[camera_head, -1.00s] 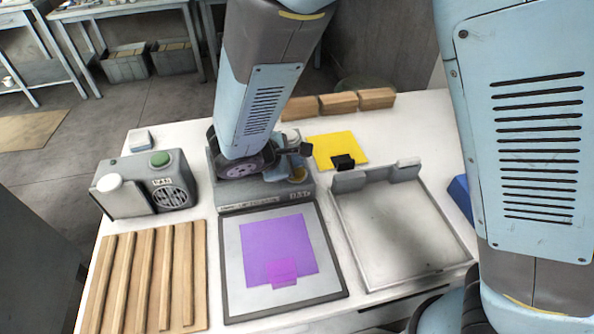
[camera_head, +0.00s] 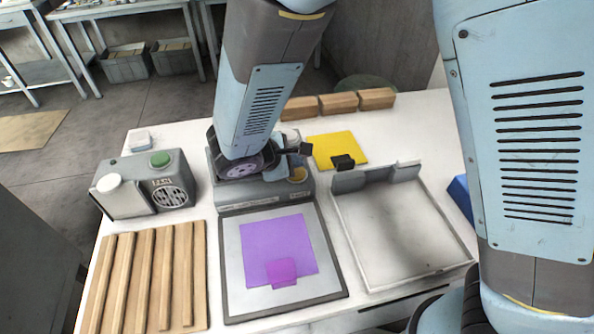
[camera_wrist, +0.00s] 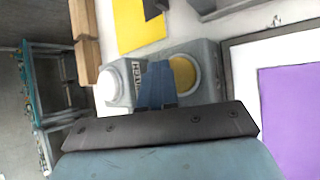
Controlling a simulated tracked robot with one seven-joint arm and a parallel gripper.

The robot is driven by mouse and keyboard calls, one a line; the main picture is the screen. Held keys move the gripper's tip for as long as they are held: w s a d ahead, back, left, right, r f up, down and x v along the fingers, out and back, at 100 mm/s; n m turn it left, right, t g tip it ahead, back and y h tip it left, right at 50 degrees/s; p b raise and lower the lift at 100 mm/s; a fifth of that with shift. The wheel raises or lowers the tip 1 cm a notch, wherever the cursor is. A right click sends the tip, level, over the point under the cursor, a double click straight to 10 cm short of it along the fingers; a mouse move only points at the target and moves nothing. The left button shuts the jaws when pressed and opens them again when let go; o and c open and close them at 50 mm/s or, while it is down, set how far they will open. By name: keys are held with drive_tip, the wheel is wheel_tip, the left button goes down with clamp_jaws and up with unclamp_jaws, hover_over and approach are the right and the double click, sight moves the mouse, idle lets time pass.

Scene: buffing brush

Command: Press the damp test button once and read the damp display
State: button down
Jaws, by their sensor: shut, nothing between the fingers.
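A grey device (camera_head: 265,191) with labels on its front edge stands at the middle of the white table, behind the purple square. In the wrist view, the device's top carries a white round dome (camera_wrist: 112,84) at left and a yellow disc in a pale ring (camera_wrist: 184,74) at right. A partly covered label lies between them. I cannot read which part is the damp test button or the damp display. The yellow disc also shows in the head view (camera_head: 298,175). My gripper (camera_wrist: 157,66) is shut and empty, over the device between dome and disc; contact cannot be told. My arm hides much of the device in the head view.
A grey box (camera_head: 143,184) with green and white buttons stands at left. A slatted wooden board (camera_head: 116,280) lies in front of it. A framed plate (camera_head: 232,300) bears the purple square. An empty tray (camera_head: 395,240), a yellow sheet (camera_head: 325,150) and wooden blocks (camera_head: 338,102) are at right and back.

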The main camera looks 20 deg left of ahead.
drive_tip(key=shift+f, duration=0.2)
drive_tip(key=shift+f, duration=0.2)
drive_tip(key=shift+f, duration=0.5)
idle(1.1)
drive_tip(key=shift+r, duration=0.15)
drive_tip(key=shift+s+r, duration=0.1)
drive_tip(key=shift+r, duration=0.7)
drive_tip(key=shift+r, duration=0.1)
drive_tip(key=shift+r, duration=2.4)
